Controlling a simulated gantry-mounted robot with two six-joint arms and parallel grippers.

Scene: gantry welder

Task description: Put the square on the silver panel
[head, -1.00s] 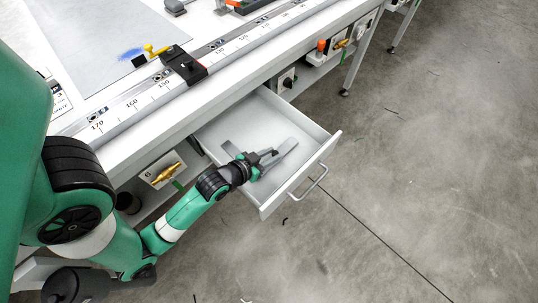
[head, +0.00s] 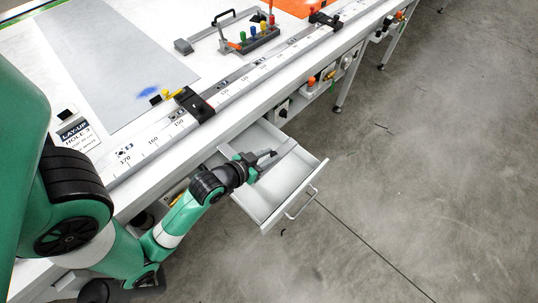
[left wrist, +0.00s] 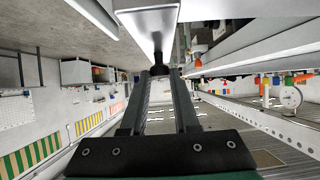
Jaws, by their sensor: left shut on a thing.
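My left gripper (head: 268,157) is shut on the square, over the drawer. In the left wrist view my left fingers (left wrist: 161,72) close on the square's bright metal part (left wrist: 150,22). I cannot tell whether the square still touches the drawer floor. My right gripper is not in view.
A ruled rail with a black clamp (head: 194,105) runs along the bench's front edge, between drawer and panel. A holder with coloured handles (head: 255,36) stands right of the panel. The drawer handle (head: 302,204) juts out over the free concrete floor.

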